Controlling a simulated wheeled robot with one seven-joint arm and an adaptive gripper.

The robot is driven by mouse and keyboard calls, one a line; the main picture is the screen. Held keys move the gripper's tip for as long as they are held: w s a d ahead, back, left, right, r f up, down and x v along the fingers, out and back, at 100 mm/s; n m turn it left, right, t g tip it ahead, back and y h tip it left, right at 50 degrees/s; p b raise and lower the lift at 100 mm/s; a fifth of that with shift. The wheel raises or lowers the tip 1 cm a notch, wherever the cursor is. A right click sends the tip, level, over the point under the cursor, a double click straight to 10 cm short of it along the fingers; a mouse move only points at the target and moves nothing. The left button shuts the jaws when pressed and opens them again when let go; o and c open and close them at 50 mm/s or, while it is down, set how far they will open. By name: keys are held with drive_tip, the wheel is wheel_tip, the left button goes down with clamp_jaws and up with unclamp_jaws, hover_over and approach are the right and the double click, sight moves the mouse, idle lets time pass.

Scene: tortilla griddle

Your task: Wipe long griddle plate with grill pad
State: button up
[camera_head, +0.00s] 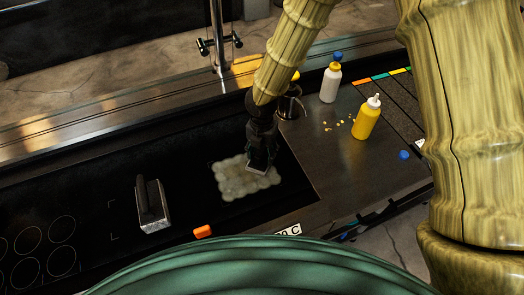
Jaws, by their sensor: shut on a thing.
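The long griddle plate (95,160) is a dark, flat surface running across the left and middle of the head view. A pale, lumpy patch (235,183) lies on it near its right end. My gripper (260,158) points down over the upper right part of this patch. It is shut on a dark thing with a light grey edge, which I take as the grill pad (257,170). Most of the pad is hidden by the gripper. Whether the pad touches the plate is hard to tell.
A grey block with a black upright handle (153,208) stands left of the patch. An orange block (202,231) sits at the front edge. A yellow bottle (366,118), a white bottle (330,83) and yellow crumbs stand on the right counter (325,165). A metal post (218,45) rises behind.

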sight(248, 162)
drive_tip(key=o, duration=0.7)
drive_tip(key=shift+r+p, duration=0.35)
drive_tip(key=shift+p, duration=0.15)
idle(0.3)
clamp_jaws()
drive_tip(key=shift+a, duration=0.1)
idle(0.3)
drive_tip(key=shift+s+a+f, duration=0.1)
drive_tip(key=shift+s+a, duration=0.25)
drive_tip(key=shift+a, duration=0.4)
drive_tip(key=shift+s+a, duration=0.35)
drive_tip(key=shift+a, duration=0.4)
drive_tip(key=shift+s+a+f, duration=0.1)
drive_tip(key=shift+s+a, duration=0.25)
drive_tip(key=shift+a, duration=0.4)
